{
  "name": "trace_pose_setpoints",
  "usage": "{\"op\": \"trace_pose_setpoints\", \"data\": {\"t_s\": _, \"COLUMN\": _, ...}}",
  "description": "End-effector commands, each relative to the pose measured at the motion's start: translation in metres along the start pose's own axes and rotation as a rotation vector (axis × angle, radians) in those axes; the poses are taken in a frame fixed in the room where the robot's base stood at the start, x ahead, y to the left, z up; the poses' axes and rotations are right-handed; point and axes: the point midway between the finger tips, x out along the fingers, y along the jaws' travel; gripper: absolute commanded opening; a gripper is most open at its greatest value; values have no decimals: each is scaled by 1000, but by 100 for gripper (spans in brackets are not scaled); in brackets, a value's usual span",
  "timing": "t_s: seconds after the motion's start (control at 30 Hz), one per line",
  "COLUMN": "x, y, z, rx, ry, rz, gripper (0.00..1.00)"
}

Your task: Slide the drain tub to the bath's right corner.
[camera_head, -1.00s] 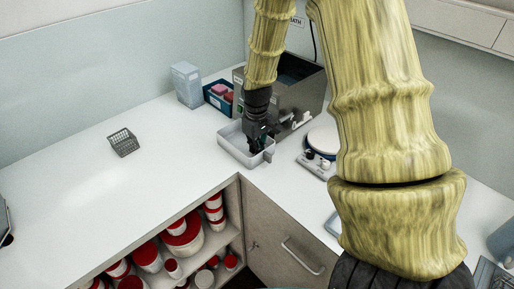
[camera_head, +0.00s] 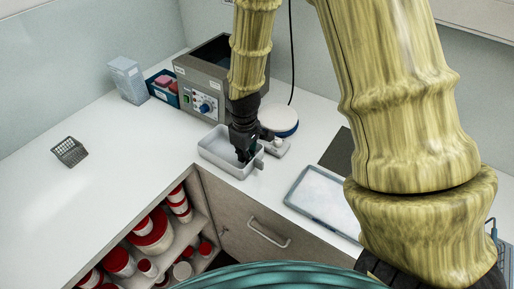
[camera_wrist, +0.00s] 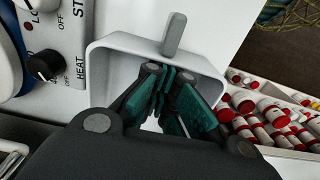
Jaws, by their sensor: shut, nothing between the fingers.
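The drain tub (camera_head: 212,154) is a shallow pale grey open box on the white counter, in front of the bath. The bath (camera_head: 187,88) is a grey metal box with a blue dial; my arm hides part of its right side. My gripper (camera_head: 245,157) points down into the tub near its right end, fingers shut and empty. In the wrist view the closed fingers (camera_wrist: 172,108) are inside the tub's rim (camera_wrist: 108,47), near the end wall with a grey tab (camera_wrist: 174,34). I cannot tell whether they touch the wall.
A stirrer hotplate (camera_head: 280,121) stands close right of the tub. A grey tray (camera_head: 322,194) lies farther right. A blue bin (camera_head: 163,88), pale box (camera_head: 128,80) and wire basket (camera_head: 70,152) are left. Red-lidded jars (camera_head: 152,235) fill the shelf below.

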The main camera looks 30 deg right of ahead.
Motion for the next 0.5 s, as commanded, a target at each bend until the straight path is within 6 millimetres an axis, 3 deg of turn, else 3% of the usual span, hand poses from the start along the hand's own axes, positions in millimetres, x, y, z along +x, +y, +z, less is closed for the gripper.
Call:
{"op": "trace_pose_setpoints", "data": {"t_s": 0.13, "x": 0, "y": -9, "z": -2, "rx": -20, "ry": 0, "rz": 0, "gripper": 0}}
{"op": "trace_pose_setpoints", "data": {"t_s": 0.5, "x": 0, "y": -8, "z": -2, "rx": -20, "ry": 1, "rz": 0, "gripper": 0}}
